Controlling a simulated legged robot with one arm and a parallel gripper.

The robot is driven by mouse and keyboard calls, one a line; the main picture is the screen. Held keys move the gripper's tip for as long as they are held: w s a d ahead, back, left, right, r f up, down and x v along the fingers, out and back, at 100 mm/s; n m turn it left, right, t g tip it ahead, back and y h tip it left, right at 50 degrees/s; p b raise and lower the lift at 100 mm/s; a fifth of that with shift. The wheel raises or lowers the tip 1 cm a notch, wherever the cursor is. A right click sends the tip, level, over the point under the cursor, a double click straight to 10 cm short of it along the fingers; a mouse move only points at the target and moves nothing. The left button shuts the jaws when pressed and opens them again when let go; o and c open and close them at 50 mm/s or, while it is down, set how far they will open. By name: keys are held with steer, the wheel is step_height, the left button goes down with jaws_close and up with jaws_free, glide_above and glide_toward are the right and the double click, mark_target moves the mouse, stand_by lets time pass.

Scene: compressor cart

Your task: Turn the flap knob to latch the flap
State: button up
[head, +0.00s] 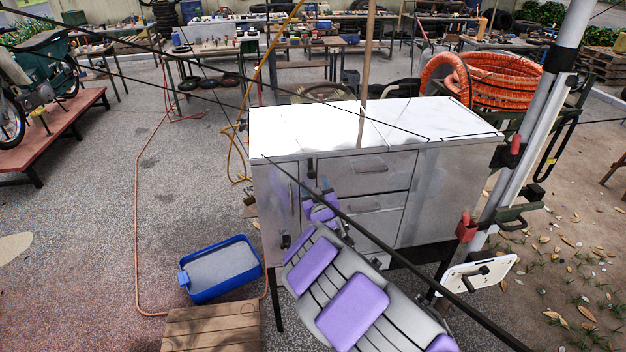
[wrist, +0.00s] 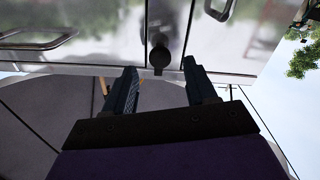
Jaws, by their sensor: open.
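A dark round knob (wrist: 159,55) with a short tab sits on the narrow metal strip between two cabinet fronts in the wrist view. In the head view a dark knob (head: 311,167) shows near the top of the cart's front, between the left door and the drawers. My gripper (wrist: 165,75) is open and empty, its two fingers apart. The knob appears between and beyond the fingertips, with no visible contact. In the head view my gripper (head: 312,188) is just below the knob, partly hidden by my own purple and grey arm. I cannot make out a separate flap.
The metal cart (head: 460,190) has a white top (head: 420,120). Its door handle (wrist: 220,8) and drawer handle (wrist: 38,38) flank the knob. A blue tray (head: 222,285) and a wooden crate (head: 212,328) stand left. An orange hose coil (head: 500,80) lies behind.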

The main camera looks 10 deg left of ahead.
mark_target(312, 176)
steer(key=x, duration=0.2)
steer(key=shift+w+a+f, duration=0.2)
steer(key=shift+w+a, duration=0.05)
steer(key=shift+w, duration=0.1)
steer(key=shift+b+x, duration=0.4)
steer(key=shift+x, duration=0.45)
steer(key=shift+d+r, duration=0.1)
steer(key=shift+r, duration=0.05)
steer(key=shift+c, duration=0.2)
jaws_close()
